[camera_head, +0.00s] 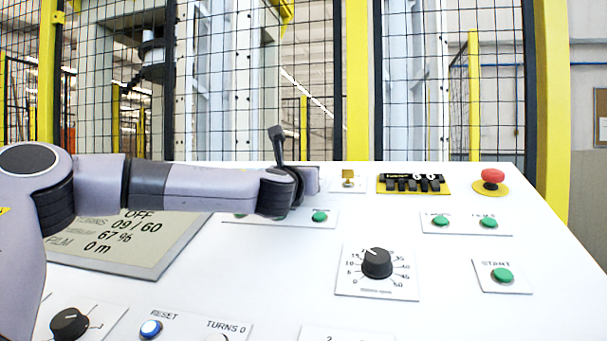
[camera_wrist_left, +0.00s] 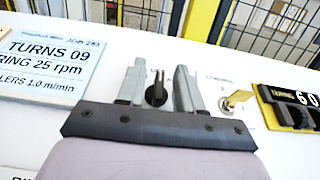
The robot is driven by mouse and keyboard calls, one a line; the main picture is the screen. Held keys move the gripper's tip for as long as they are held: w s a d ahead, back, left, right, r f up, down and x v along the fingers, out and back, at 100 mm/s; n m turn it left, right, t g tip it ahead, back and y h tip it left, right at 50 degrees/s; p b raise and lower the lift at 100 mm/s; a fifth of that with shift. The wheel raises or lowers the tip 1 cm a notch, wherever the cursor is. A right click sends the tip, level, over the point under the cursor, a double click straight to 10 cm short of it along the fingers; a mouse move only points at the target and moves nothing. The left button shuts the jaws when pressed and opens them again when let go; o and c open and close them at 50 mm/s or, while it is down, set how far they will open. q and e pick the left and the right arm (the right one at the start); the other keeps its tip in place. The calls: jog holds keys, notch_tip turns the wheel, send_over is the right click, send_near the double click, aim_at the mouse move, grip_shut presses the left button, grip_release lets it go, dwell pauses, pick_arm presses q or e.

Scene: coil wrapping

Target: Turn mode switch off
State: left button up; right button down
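My left gripper (camera_head: 311,178) reaches across the panel from the left in the head view. In the left wrist view, its two grey fingers (camera_wrist_left: 158,80) are spread apart. A black rotary knob (camera_wrist_left: 157,92) shows between them; its label is unreadable, and I cannot tell whether the fingers touch it. This knob is hidden behind my arm in the head view. Another black knob (camera_head: 70,323) sits at the panel's lower left. I cannot read which is the mode switch. The display (camera_head: 125,248) shows "OFF" near its partly covered top edge. My right gripper is out of view.
A brass key switch (camera_wrist_left: 238,99) is just right of my fingers, beside a black turns counter (camera_head: 413,183). A red mushroom button (camera_head: 492,176), a numbered dial (camera_head: 376,263) and green buttons (camera_head: 502,275) sit further right. Mesh fencing (camera_head: 440,90) stands behind the white panel (camera_head: 450,310).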

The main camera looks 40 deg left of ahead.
pick_arm(q)
jog(key=shift+b+v, duration=0.3)
jog(key=shift+v, duration=3.2)
jog(key=shift+r, duration=0.1)
